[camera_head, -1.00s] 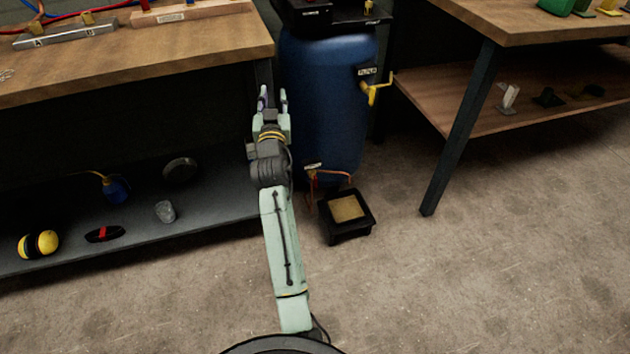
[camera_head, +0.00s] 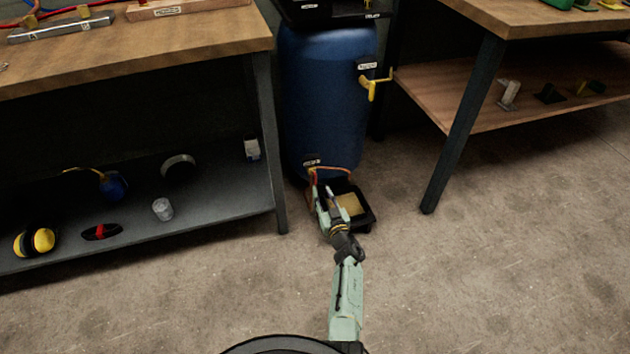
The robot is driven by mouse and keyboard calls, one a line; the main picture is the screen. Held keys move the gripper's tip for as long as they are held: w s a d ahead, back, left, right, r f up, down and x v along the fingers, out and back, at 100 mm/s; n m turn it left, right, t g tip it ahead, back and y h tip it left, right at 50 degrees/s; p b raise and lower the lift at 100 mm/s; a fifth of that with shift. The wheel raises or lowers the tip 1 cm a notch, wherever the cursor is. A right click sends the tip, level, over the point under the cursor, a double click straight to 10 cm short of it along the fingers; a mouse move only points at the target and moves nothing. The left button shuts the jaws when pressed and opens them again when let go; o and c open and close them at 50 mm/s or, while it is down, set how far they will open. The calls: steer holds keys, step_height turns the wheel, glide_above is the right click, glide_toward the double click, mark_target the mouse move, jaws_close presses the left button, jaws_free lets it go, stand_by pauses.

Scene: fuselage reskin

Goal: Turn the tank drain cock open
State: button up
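The blue tank (camera_head: 325,95) stands upright between two benches. Near its base at the front is a small white label (camera_head: 312,162), with a thin orange-red fitting or tube (camera_head: 338,168) beside it. This is where the drain cock seems to be; its handle is too small to make out. My gripper (camera_head: 322,191) is low, just below and in front of that fitting, over the left part of the black drip tray (camera_head: 363,222). Its two fingers look apart, with nothing visible between them. I cannot tell whether a finger touches the fitting.
A yellow valve handle (camera_head: 372,86) juts from the tank's right side. The left bench's leg (camera_head: 270,150) and lower shelf (camera_head: 215,205) are close on the left. The right bench's leg (camera_head: 460,130) stands to the right. Floor in front is clear.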

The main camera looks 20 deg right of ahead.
mark_target(316, 179)
steer(key=w+b, duration=0.4)
steer(key=w, duration=0.1)
steer(key=w+b, duration=0.2)
steer(key=shift+w+a+f+b, duration=0.15)
steer(key=shift+w+f+b, duration=0.1)
steer(key=shift+w+b, duration=0.05)
steer(key=shift+w+r+b, duration=0.25)
steer(key=shift+w+b, duration=0.05)
steer(key=shift+w, duration=0.25)
jaws_close()
